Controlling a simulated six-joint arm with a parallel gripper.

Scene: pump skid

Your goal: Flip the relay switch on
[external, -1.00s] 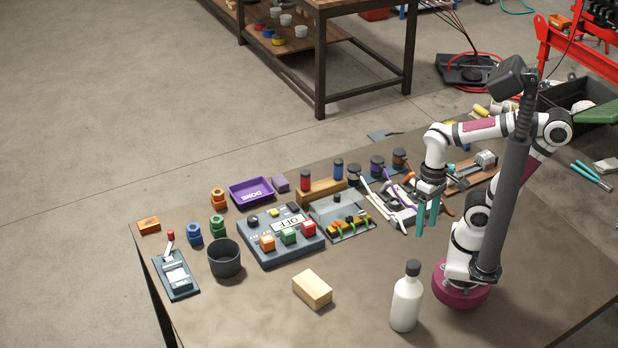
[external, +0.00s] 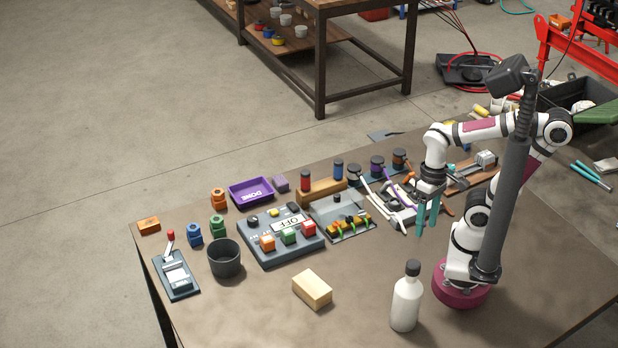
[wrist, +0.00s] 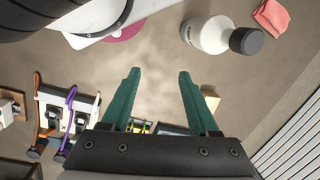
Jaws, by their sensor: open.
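A lever switch on a grey base (external: 175,274) stands at the left end of the table, its red-tipped lever (external: 170,240) at the far end of the base. I cannot tell for certain that it is the relay switch. A grey control box (external: 262,252) at the table's middle has an OFF label (external: 289,221) and orange, green and red buttons. My gripper (external: 427,218) hangs over the right part of the table, far from both, with teal fingers pointing down. In the wrist view my gripper (wrist: 160,72) is open with nothing between its fingers.
A dark cup (external: 224,258) stands beside the lever switch. A wooden block (external: 312,289) and a white bottle (external: 406,302) stand in front. A purple tray (external: 250,192) and a panel with several levers (external: 398,208) lie behind. The front middle of the table is mostly clear.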

